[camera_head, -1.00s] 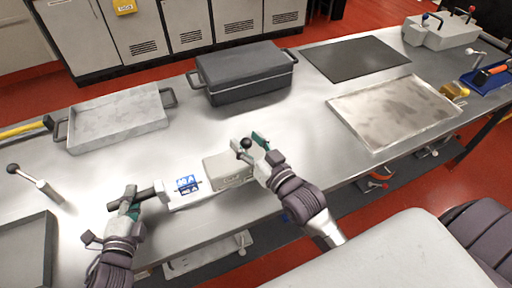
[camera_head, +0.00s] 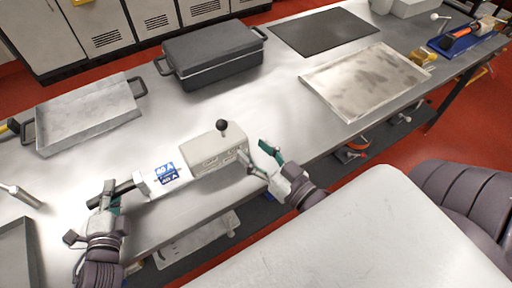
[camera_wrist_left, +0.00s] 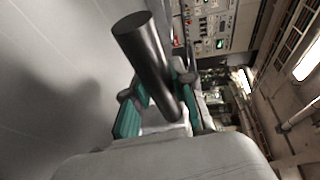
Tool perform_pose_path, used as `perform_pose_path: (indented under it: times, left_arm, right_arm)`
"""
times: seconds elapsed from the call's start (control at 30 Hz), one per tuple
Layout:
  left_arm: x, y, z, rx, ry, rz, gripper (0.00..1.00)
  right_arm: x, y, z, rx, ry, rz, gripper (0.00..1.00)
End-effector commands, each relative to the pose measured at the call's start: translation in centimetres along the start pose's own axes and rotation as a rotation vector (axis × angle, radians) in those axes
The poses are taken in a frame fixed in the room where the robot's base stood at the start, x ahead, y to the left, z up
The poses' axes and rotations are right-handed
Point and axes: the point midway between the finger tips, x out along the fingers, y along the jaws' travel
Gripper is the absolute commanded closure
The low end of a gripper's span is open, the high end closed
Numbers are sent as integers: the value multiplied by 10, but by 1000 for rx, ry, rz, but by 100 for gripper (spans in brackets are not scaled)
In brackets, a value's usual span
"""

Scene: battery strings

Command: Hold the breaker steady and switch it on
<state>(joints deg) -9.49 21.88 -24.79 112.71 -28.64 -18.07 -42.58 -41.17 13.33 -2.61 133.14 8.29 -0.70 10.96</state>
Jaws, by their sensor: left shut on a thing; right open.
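The breaker (camera_head: 209,154) is a beige box on the steel table, with a blue and white label (camera_head: 166,172) on its left part and a lever topped by a black ball (camera_head: 222,126). The lever stands up from the box. My left gripper (camera_head: 114,196) is shut on the dark handle at the breaker's left end. The left wrist view shows this dark cylindrical handle (camera_wrist_left: 145,60) between the green-padded fingers. My right gripper (camera_head: 256,153) is open and empty at the breaker's right end, apart from the black ball.
A dark lidded box (camera_head: 215,62) and a grey tray (camera_head: 88,114) stand behind the breaker. A dark mat (camera_head: 322,30) and a stained metal tray (camera_head: 367,82) lie to the right. A blue tray with tools (camera_head: 468,38) is at the far right.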

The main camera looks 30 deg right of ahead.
Motion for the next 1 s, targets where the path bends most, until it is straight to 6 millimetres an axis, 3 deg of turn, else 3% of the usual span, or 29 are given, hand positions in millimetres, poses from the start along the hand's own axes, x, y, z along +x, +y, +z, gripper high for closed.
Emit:
perform_pose_path:
  times: [0.03, 0.2, 0.57, 0.73, 1.0]
  left_arm:
    - [-1, 11, 1, -1, -5, 23, 73]
    - [-1, 10, 1, 0, -5, 20, 46]
    - [-4, 5, 1, 0, -2, 10, 46]
    - [-28, 5, 1, 0, -2, 12, 46]
    - [-86, 6, 0, -3, -3, 16, 46]
  right_arm:
    - [0, 0, 1, 0, 0, 0, 43]
    - [0, 0, 1, 0, 0, 0, 43]
    - [0, 0, 0, 0, -1, 0, 43]
    - [0, 0, 0, 0, 0, 0, 43]
    - [0, 0, 0, 0, 0, 0, 43]
